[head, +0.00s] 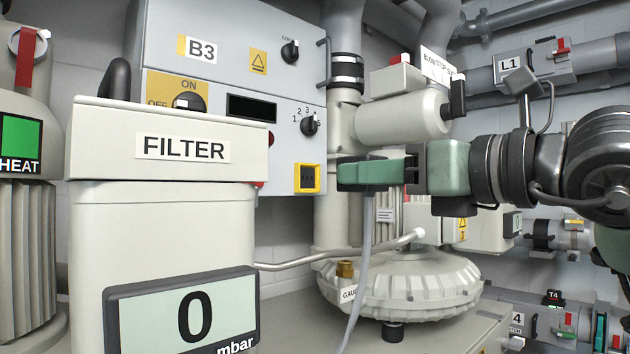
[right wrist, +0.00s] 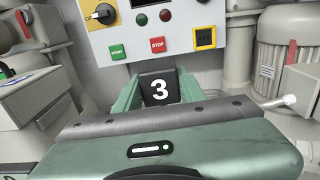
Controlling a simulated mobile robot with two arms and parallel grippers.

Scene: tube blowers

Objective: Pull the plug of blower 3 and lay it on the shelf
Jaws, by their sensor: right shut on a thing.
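A black plug (right wrist: 160,87) marked with a white 3 is clasped between the green fingers of my right gripper (right wrist: 157,92) in the right wrist view. In the head view the right gripper (head: 370,174) reaches in from the right, and its fingers hide the plug. A grey cable (head: 364,240) hangs down below the fingers. The cabinet marked B3 (head: 232,55) has a yellow-framed socket (head: 307,179), left of the fingertips; it also shows in the right wrist view (right wrist: 205,38), apart from the plug. My left gripper is out of view. I cannot tell which surface is the shelf.
The FILTER housing (head: 160,225) stands close in front at left. The ribbed blower casing (head: 400,285) sits below my right gripper, with a thin pipe (head: 330,259) ending in a white tip. A motor (head: 400,118) and thick pipes are above. A grey bench surface (head: 485,325) shows at lower right.

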